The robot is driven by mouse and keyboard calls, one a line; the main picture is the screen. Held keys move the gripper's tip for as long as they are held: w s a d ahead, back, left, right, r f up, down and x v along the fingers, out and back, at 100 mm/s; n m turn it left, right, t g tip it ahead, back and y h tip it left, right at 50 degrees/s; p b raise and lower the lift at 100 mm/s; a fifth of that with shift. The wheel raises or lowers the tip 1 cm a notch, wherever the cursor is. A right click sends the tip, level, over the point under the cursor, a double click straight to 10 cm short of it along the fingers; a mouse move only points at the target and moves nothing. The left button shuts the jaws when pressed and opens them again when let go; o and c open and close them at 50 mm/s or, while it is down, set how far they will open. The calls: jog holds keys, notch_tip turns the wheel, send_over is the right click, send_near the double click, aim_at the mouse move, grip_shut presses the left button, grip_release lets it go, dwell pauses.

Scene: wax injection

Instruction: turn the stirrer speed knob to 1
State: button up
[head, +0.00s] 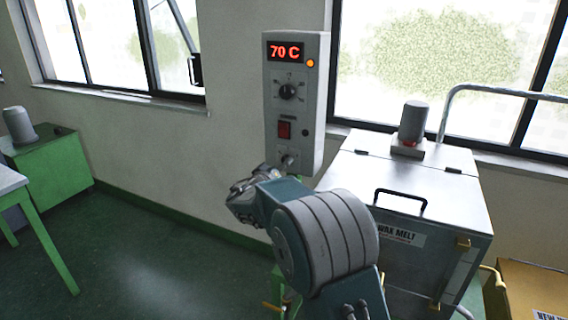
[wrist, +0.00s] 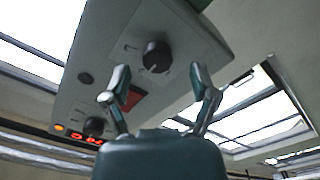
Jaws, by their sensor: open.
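A grey control box (head: 309,105) hangs on the wall between the windows. Its lowest knob, the stirrer speed knob (head: 289,160), is small in the head view and partly hidden by my gripper (head: 268,174). In the wrist view, this black knob (wrist: 156,56) shows a white mark, but its setting cannot be read. My gripper (wrist: 160,82) is open and empty. Its two fingers are spread, with the knob appearing between and beyond them. I see no contact with the knob.
A wax melt tank (head: 411,182) with a handle stands close at right. Open floor (head: 150,255) lies left.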

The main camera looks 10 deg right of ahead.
jog(key=shift+x, duration=1.05)
grip_shut()
jog(key=shift+n, duration=0.5)
jog(key=n, duration=1.1)
jog(key=shift+f, duration=0.15)
jog(key=shift+n, duration=0.3)
jog(key=shift+f, duration=0.1)
